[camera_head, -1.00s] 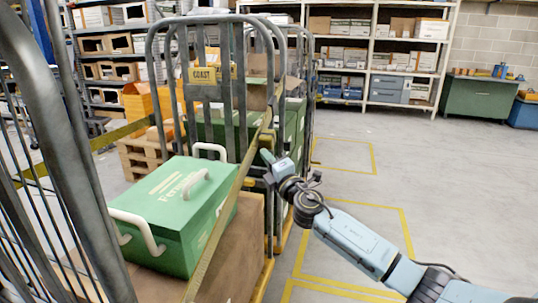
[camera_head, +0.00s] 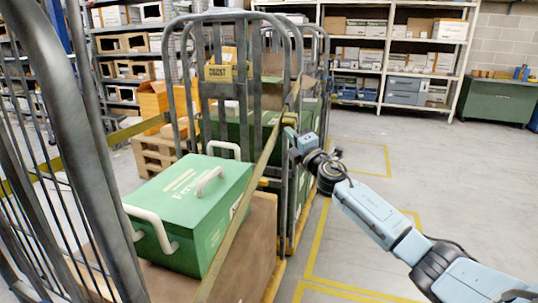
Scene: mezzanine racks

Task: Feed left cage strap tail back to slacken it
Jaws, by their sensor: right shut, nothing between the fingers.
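An olive-yellow strap (camera_head: 238,222) runs diagonally from the bottom of the picture up to the right-hand post of the near cage. It passes in front of a green box (camera_head: 188,205) with white handles. My right gripper (camera_head: 289,130) is beside the strap's upper end at the post. Its fingers are shut with nothing held; whether they touch the strap is unclear. The strap's tail and buckle cannot be made out. My left gripper is out of view.
Another cage with green boxes (camera_head: 307,118) stands behind. A wooden pallet (camera_head: 153,152) is beyond the cage at left. White shelving (camera_head: 385,60) and a green cabinet (camera_head: 494,101) line the back. The marked floor (camera_head: 420,160) at right is clear.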

